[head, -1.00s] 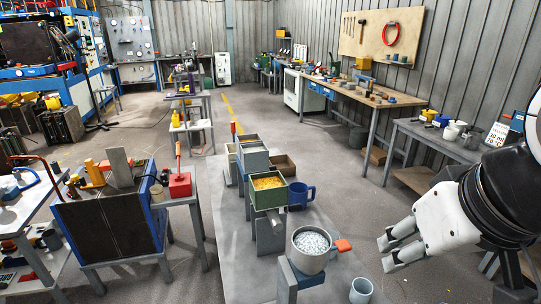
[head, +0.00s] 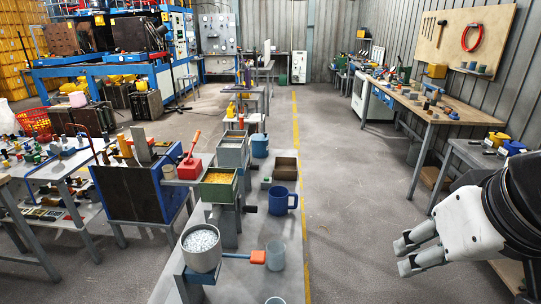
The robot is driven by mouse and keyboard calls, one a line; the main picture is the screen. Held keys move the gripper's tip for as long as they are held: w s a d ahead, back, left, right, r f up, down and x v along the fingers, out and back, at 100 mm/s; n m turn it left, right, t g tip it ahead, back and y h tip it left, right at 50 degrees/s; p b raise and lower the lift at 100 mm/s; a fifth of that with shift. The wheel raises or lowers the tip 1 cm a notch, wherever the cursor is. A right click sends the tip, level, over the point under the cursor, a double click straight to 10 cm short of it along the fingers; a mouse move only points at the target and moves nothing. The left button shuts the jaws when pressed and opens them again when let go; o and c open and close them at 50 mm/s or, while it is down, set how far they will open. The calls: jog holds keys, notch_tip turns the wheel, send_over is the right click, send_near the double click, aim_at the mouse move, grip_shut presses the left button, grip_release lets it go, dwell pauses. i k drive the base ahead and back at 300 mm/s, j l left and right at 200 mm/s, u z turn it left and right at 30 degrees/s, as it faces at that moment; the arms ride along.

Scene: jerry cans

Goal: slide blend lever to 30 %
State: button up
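My gripper (head: 405,257) is at the lower right of the head view, empty, its two pale fingers apart and pointing left. It is over the floor, to the right of the grey bench (head: 247,230). A red box with a red upright lever (head: 193,147) stands left of the bench's row of hoppers. A bar with an orange handle (head: 257,257) sticks out to the right beside a grey pot of white pellets (head: 201,247). I see no readable scale or percent marks, and cannot tell which is the blend lever. My gripper touches neither.
A green-rimmed hopper with yellow granules (head: 217,189), a grey hopper (head: 233,150), a blue mug (head: 283,201), a brown tray (head: 286,168) and a clear cup (head: 275,256) are on the bench. A dark panel with a blue frame (head: 133,196) stands left. The floor aisle right of the bench is clear.

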aim_at(251, 167)
jog(key=i+l+u, duration=0.15)
jog(key=l, duration=0.25)
jog(key=l+u, duration=0.1)
jog(key=l, duration=0.35)
jog(key=i+l+u, duration=0.15)
jog(key=l, duration=0.3)
jog(key=i+l+u, duration=0.15)
jog(key=i+l, duration=0.4)
jog(key=l, duration=0.1)
